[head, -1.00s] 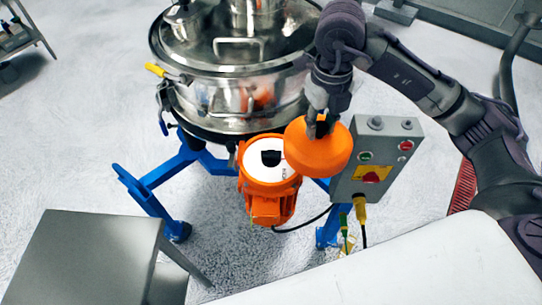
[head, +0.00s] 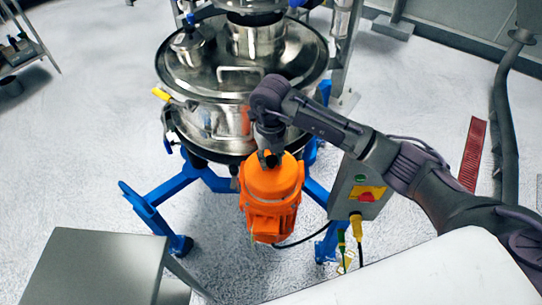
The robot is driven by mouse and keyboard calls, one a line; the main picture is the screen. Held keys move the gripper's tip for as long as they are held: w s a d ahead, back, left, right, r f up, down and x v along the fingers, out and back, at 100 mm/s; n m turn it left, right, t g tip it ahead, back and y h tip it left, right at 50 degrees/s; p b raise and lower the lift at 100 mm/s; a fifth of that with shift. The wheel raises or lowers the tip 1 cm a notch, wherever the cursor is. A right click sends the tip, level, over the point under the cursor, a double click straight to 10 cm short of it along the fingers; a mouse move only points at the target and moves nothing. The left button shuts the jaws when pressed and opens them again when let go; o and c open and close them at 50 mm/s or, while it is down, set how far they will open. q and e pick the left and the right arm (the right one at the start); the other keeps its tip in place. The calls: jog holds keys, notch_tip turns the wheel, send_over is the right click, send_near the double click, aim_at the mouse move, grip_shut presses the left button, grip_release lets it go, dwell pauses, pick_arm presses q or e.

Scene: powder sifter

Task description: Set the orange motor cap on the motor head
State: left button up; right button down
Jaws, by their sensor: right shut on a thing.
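The orange motor cap (head: 272,177) is at the top of the orange motor (head: 270,218), which hangs at the front of the steel sifter. My right gripper (head: 270,158) is shut on the cap from above. The cap lines up over the motor head and covers its white face. I cannot tell whether the cap is fully seated or a little above the head. My left gripper is not in view.
The steel sifter (head: 240,85) stands behind on blue legs (head: 160,205). A grey control box (head: 345,187) with a yellow-and-red switch is right of the motor, partly behind my arm. A grey table (head: 90,265) is at the front left. A white surface (head: 430,275) is at the front right.

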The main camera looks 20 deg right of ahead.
jog(key=shift+f, duration=0.4)
jog(key=shift+f+b, duration=0.55)
jog(key=shift+f, duration=0.1)
jog(key=c, duration=0.8)
grip_release()
